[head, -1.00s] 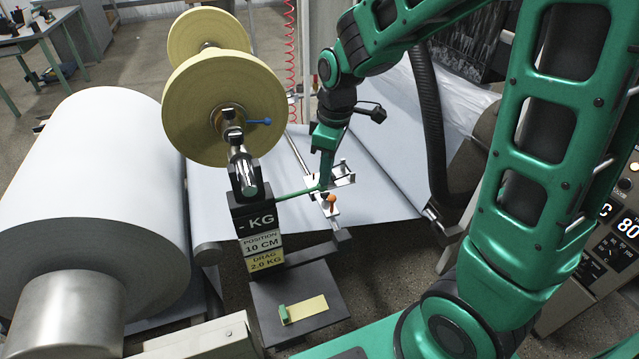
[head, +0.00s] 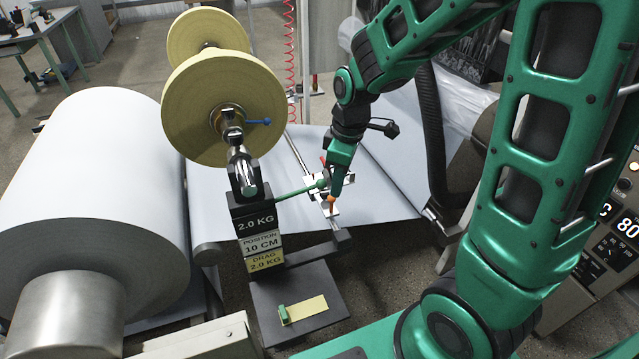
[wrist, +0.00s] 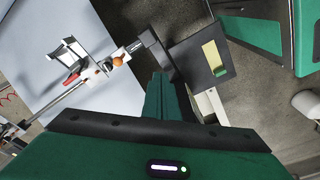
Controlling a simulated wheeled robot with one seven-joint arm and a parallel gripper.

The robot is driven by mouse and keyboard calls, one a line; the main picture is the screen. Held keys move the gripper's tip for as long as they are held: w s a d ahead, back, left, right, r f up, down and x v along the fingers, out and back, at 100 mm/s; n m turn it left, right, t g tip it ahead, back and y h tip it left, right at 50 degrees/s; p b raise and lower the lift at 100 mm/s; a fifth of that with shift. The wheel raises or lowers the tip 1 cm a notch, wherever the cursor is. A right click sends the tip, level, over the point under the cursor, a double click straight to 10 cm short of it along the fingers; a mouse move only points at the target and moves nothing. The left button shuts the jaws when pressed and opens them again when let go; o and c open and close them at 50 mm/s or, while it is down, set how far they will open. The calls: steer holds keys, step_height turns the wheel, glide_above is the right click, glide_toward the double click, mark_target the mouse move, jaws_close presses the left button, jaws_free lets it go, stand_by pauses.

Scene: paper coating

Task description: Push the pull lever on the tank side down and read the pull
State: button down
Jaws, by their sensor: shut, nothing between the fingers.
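The green pull lever (head: 298,190) sticks out to the right from the dark readout box (head: 253,222) and slopes slightly up to its rounded tip. The readout shows 2.0 KG, above plates reading POSITION 10 CM and DRAG 2.0 KG. My gripper (head: 334,196) is shut and empty, just right of the lever tip in the head view; whether they touch is unclear. In the wrist view my gripper's fingers (wrist: 160,85) point up the picture, and the lever is not made out there.
An orange knob (wrist: 117,60) and red handle (wrist: 72,76) sit on the rail fixture beyond my fingers. Yellow rolls (head: 190,125) and a large white roll (head: 95,180) stand left. A dark plate (head: 325,279) holds a yellow strip.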

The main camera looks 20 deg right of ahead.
step_height(320, 180, up, 11)
steer(key=shift+s+d+f, duration=0.2)
steer(key=shift+s+d, duration=0.05)
steer(key=shift+d, duration=0.15)
stand_by(0.4)
steer(key=shift+s+d, duration=0.1)
stand_by(0.5)
steer(key=s+d+f+m, duration=0.1)
steer(key=s+d+m, duration=0.6)
steer(key=s, duration=0.3)
steer(key=s+d+m+g, duration=0.1)
steer(key=s+d+m, duration=0.6)
steer(key=s+m, duration=0.2)
steer(key=shift+s+d+f+m+h, duration=0.3)
steer(key=shift+s+f+h, duration=0.1)
steer(key=shift+s, duration=0.75)
